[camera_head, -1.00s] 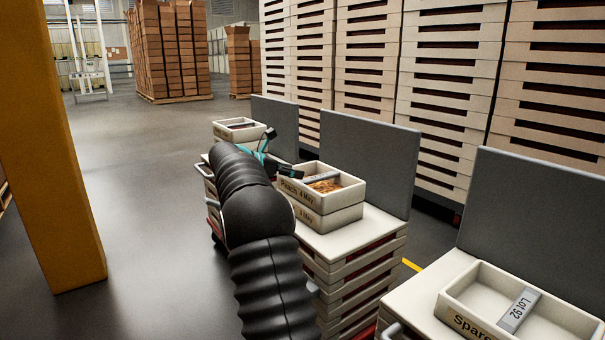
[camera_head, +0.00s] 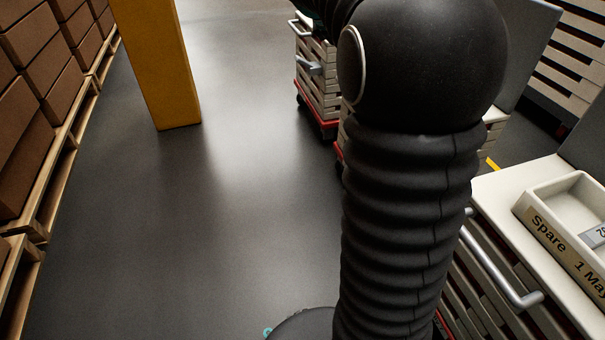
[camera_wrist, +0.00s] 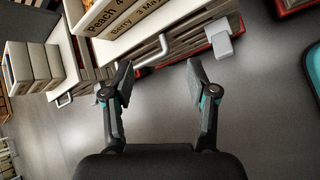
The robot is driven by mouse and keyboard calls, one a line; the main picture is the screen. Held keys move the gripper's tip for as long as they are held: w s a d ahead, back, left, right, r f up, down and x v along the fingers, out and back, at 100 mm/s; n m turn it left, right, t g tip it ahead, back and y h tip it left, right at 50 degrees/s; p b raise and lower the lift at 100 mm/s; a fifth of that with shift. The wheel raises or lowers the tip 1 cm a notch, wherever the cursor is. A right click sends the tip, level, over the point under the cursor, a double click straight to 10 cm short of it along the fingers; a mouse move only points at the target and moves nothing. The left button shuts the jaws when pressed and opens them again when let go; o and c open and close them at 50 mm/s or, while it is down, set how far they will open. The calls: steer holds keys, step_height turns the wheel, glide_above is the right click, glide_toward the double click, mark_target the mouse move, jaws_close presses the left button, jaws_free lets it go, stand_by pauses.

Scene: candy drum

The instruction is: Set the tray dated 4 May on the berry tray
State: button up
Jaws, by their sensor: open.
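The peach tray (camera_wrist: 103,13), its label reading "Peach 4" before the frame cuts it off, is at the top of the wrist view. It sits directly on the berry tray (camera_wrist: 137,22), labelled "Berry 3 May". The pair stands on a white-topped slatted cart. My gripper (camera_wrist: 160,78) is open and empty, below and apart from both trays, over the cart's side and the grey floor.
A spare tray (camera_head: 548,238) dated 1 May stands on the near cart at right, with a protruding handle (camera_head: 497,270). A stack of trays (camera_wrist: 30,66) is at left in the wrist view. A yellow post (camera_head: 160,65) and pallets of cartons (camera_head: 40,90) flank open floor.

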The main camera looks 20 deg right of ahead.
steer(key=s+a+f+m+t+y, duration=0.2)
steer(key=s+a+f+m+y, duration=0.2)
steer(key=s+a, duration=0.8)
steer(key=s+a+f+m+t+y, duration=0.1)
steer(key=s+a+f+m+y, duration=0.3)
steer(key=s+a, duration=0.9)
step_height(320, 180, down, 4)
steer(key=s+m, duration=0.1)
steer(key=m, duration=0.2)
steer(key=shift+s+a+t+y, duration=0.15)
steer(key=shift+s+t+y, duration=0.15)
steer(key=shift+t, duration=0.1)
steer(key=shift+r, duration=0.15)
step_height(320, 180, up, 3)
steer(key=p, duration=0.3)
steer(key=shift+r, duration=0.1)
